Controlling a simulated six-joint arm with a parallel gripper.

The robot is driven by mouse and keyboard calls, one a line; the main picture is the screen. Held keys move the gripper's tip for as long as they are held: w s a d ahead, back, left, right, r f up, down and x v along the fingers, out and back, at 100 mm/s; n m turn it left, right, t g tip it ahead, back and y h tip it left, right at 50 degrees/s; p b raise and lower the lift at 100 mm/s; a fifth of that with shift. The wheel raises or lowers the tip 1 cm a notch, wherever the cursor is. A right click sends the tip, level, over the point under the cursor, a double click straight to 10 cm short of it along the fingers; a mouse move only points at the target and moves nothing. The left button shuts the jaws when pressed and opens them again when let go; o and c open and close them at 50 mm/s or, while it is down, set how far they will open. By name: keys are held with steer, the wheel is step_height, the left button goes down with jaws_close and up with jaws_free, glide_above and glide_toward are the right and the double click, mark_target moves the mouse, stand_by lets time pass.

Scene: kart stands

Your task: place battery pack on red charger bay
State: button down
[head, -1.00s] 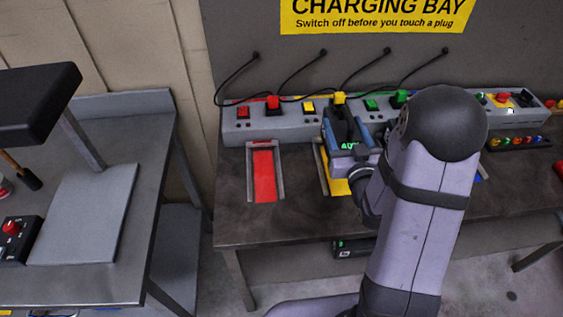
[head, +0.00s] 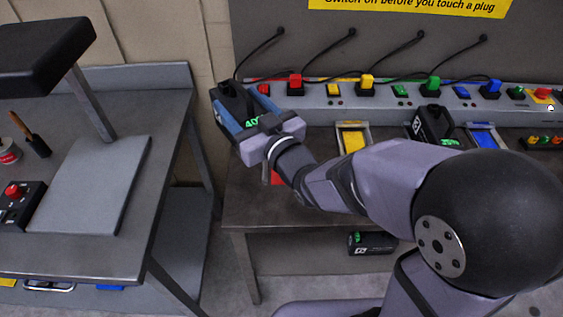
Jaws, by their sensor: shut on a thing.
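My gripper (head: 246,110) is shut on a black battery pack (head: 236,101) with a green display, between its blue fingers. It holds the pack at the left end of the charging bench, apparently above it. The red charger bay (head: 277,178) is mostly hidden behind my gripper and wrist; only a small red patch and a bit of its rim show. The pack appears beyond and left of this patch, and I cannot tell its height over the bay.
A yellow bay (head: 352,141) is empty. Another black pack (head: 432,125) stands between it and the blue bay (head: 484,138). A power strip (head: 315,104) with plugs and cables runs along the back. Another pack (head: 372,243) lies below. A grey workbench (head: 160,140) stands at left.

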mark_target(234, 104)
steer(key=shift+s+a+r+b, duration=0.2)
steer(key=shift+a+r+b, duration=0.05)
steer(key=shift+a+r, duration=0.3)
steer(key=shift+s+a+r+b, duration=0.2)
steer(key=shift+a+r+b, duration=0.05)
steer(key=shift+a+r, duration=0.25)
steer(key=shift+r+m+t, duration=0.15)
steer(key=shift+m+t, duration=0.15)
steer(key=shift+w+d+r+m+t+h+b, duration=0.15)
steer(key=shift+d+m+t+h, duration=0.05)
steer(key=shift+h, duration=0.25)
steer(key=shift+w+d+r+m+t+h+b, duration=0.1)
steer(key=shift+d+m+t+h+b, duration=0.1)
steer(key=shift+h, duration=0.25)
steer(key=w+d+f+m+t+h, duration=0.1)
steer(key=w+d+f+m+h, duration=0.1)
steer(key=d+f+h, duration=0.1)
steer(key=w+d+f+m+h, duration=0.2)
steer(key=d+f+m+h, duration=0.1)
steer(key=d+h, duration=0.2)
steer(key=shift+d+t, duration=0.4)
steer(key=shift+d, duration=0.6)
steer(key=shift+f, duration=0.1)
step_height(234, 104, down, 10)
steer(key=shift+b, duration=0.35)
